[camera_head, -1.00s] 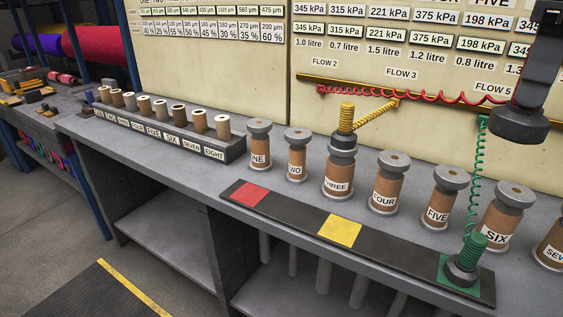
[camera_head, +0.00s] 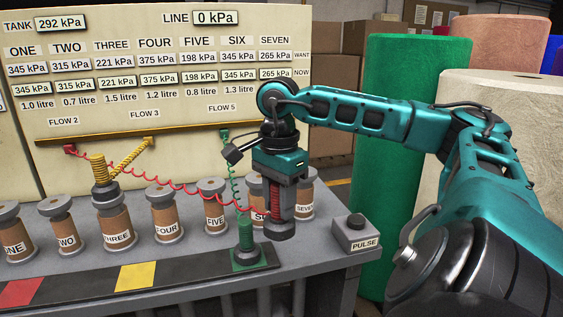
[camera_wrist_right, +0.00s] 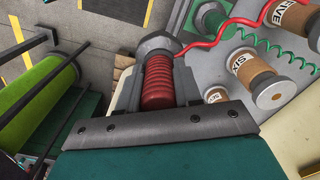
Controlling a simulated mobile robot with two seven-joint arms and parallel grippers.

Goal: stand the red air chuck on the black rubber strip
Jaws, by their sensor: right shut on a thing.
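My right gripper (camera_head: 280,200) is shut on the red air chuck (camera_head: 275,201), a ribbed red body with a grey round base pointing down. It hangs above the bench, right of the green chuck, in front of canister SIX. In the right wrist view the red chuck (camera_wrist_right: 157,82) sits between the fingers (camera_wrist_right: 158,88). The black rubber strip (camera_head: 190,267) lies along the bench's front edge, with a red square (camera_head: 20,294) at left, a yellow square (camera_head: 136,276) in the middle and a green chuck (camera_head: 245,244) standing at the right end. My left gripper is out of view.
A yellow chuck (camera_head: 101,172) stands on canister THREE (camera_head: 115,226) in a row of several labelled canisters behind the strip. The red coiled hose (camera_head: 165,181) stretches across this row. A PULSE button box (camera_head: 356,234) stands at right. The strip's red and yellow squares are bare.

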